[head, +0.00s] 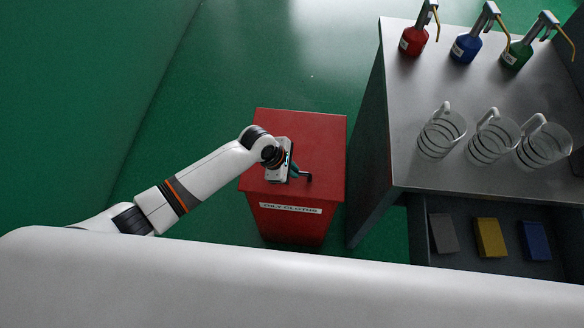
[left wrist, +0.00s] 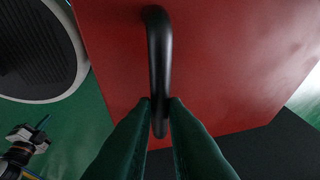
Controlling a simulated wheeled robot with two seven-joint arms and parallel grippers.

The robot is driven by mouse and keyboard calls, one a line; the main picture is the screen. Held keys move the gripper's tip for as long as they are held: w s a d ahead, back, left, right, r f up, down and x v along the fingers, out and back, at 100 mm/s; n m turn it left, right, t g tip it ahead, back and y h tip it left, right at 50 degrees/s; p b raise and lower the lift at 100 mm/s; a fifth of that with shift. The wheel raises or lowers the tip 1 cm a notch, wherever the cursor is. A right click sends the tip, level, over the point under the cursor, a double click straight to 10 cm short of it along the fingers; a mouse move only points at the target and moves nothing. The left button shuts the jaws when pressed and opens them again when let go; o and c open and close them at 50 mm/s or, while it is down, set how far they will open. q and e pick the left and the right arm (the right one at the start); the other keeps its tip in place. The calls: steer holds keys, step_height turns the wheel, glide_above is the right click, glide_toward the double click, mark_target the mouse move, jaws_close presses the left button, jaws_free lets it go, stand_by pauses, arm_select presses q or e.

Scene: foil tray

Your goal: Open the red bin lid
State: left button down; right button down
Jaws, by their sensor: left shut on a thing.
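The red bin (head: 290,222) stands on the green floor with a white label on its front. Its red lid (head: 312,125) looks shut and lies flat on top. A black handle (left wrist: 158,45) rises from the lid in the left wrist view, and its end shows in the head view (head: 306,177). My left gripper (left wrist: 159,104) is above the lid, with its two dark fingers shut on the handle near its lower end.
A grey bench (head: 400,165) stands close to the bin's right side. It holds red, blue and green dispenser bottles and clear jugs (head: 441,131). An open drawer (head: 420,230) below holds grey, yellow and blue blocks. The floor behind the bin is clear.

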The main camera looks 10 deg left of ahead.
arm_select(q)
steer(key=w+r+g+p, duration=0.3)
steer(key=w+r+p, duration=0.5)
steer(key=r+p, duration=0.4)
steer(key=shift+w+r+n+g, duration=0.35)
steer(key=shift+r+n+g, duration=0.05)
steer(key=shift+r, duration=0.65)
steer(key=shift+a, duration=0.1)
